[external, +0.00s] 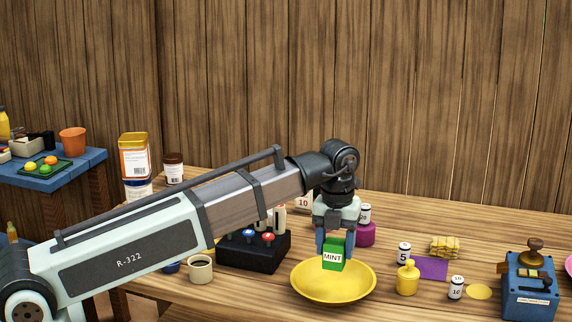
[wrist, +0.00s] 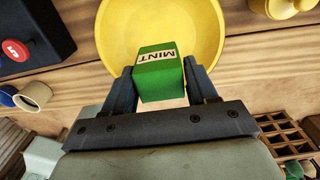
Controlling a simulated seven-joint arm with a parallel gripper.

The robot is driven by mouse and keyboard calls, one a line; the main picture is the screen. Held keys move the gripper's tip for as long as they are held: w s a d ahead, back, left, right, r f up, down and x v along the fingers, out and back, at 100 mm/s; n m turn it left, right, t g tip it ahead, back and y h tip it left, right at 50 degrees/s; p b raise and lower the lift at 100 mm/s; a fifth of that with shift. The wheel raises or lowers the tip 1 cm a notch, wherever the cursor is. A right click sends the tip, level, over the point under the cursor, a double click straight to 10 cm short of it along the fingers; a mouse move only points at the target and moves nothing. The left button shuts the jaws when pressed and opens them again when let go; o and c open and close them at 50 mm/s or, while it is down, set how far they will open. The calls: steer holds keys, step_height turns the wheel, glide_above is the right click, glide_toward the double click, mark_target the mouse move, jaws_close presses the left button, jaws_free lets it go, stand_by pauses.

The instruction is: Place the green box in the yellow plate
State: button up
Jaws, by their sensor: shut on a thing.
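The green box (external: 334,255) carries a white label reading MINT. It also shows in the wrist view (wrist: 157,82) between the two fingers. My gripper (external: 333,249) is shut on it, with a finger on each side. The yellow plate (external: 333,292) is round and shallow and stands on the wooden table below the gripper. In the external view the box is over the back part of the plate. In the wrist view the plate (wrist: 112,30) lies behind the box. I cannot tell how far the box is above the plate.
A black box with coloured knobs (external: 254,250) and a cream cup (external: 200,270) stand left of the plate. A yellow weight (external: 407,279), a purple card (external: 430,268) and a blue machine (external: 530,288) are to the right. A purple cylinder (external: 366,236) stands just behind the gripper.

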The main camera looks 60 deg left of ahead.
mark_target(334, 268)
steer(key=shift+f, duration=3)
steer(key=shift+f, duration=0.1)
steer(key=o, duration=1.1)
step_height(334, 268, up, 12)
steer(key=shift+r, duration=0.15)
